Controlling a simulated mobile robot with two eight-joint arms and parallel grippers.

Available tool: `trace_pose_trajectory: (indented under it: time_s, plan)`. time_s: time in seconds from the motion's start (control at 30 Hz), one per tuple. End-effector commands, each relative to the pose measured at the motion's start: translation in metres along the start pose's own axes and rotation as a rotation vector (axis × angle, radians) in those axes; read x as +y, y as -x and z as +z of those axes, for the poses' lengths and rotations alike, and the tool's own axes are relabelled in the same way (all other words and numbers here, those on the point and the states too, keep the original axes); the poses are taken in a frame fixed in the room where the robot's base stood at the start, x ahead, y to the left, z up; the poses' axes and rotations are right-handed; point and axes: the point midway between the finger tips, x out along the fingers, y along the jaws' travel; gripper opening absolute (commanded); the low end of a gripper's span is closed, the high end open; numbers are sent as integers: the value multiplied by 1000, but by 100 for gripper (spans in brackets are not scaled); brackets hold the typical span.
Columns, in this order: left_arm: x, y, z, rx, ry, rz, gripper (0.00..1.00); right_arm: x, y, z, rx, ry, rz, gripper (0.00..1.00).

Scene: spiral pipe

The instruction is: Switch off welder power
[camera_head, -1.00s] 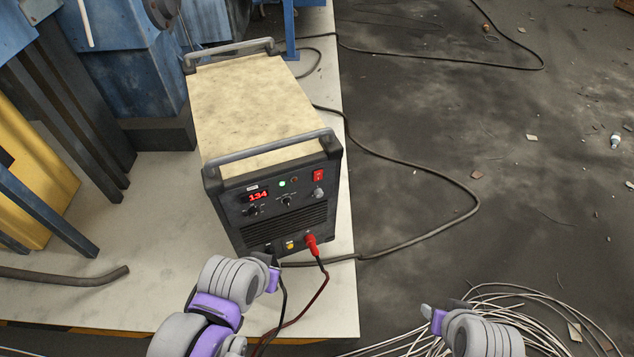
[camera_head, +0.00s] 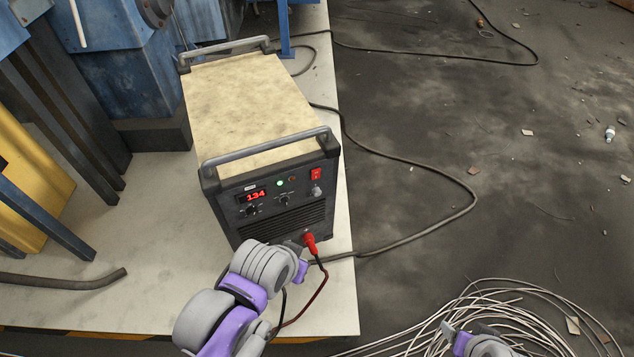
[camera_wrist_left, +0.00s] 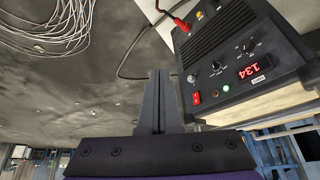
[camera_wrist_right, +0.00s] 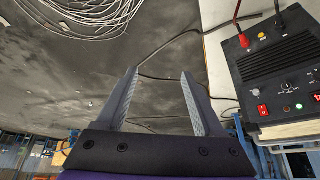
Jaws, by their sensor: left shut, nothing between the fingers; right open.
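The welder (camera_head: 255,110) is a cream-topped box with a black front panel. Its display (camera_head: 257,196) shows a lit red 134, and a green lamp glows. The red power switch (camera_head: 316,174) is at the panel's upper right; it also shows in the left wrist view (camera_wrist_left: 196,98) and right wrist view (camera_wrist_right: 262,110). My left gripper (camera_head: 294,246) is shut and empty, in front of the panel's lower part, below the switch and beside the red plug (camera_head: 310,243). My right gripper (camera_head: 447,330) is open and empty, low and right of the welder.
Cables hang from the panel's sockets, and a dark cable (camera_head: 440,222) loops over the floor on the right. A wire coil (camera_head: 530,310) lies near my right gripper. Blue machinery (camera_head: 145,85) stands left of the welder. The space right of the welder is mostly open.

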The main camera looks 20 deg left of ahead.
Motion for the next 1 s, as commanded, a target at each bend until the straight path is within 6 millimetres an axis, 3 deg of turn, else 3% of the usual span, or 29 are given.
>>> trace_pose_trajectory:
  time_s: [0.03, 0.13, 0.17, 0.4, 0.6, 0.8, 1.0]
  plan:
    - [-3, -11, 1, 18, -20, -11, 0, 0, -8, 7, -6, 0, 0, 81]
    - [-16, -39, -8, 103, -117, -57, 0, 0, -27, 24, -17, 0, 0, 99]
    - [-21, -50, -12, 139, -160, -80, 0, 0, -35, 30, -21, 0, 0, 100]
    - [-66, -132, -62, 481, -644, -378, 0, 0, -106, 76, -49, 0, 0, 100]
    - [-79, -180, -83, 688, -1058, -688, 0, 0, -167, 104, -72, 0, 0, 100]
    - [-74, -201, -85, 796, -1322, -915, 0, 0, -203, 117, -85, 0, 0, 100]
    - [-70, -201, -85, 829, -1405, -994, 0, 0, -210, 120, -87, 0, 0, 100]
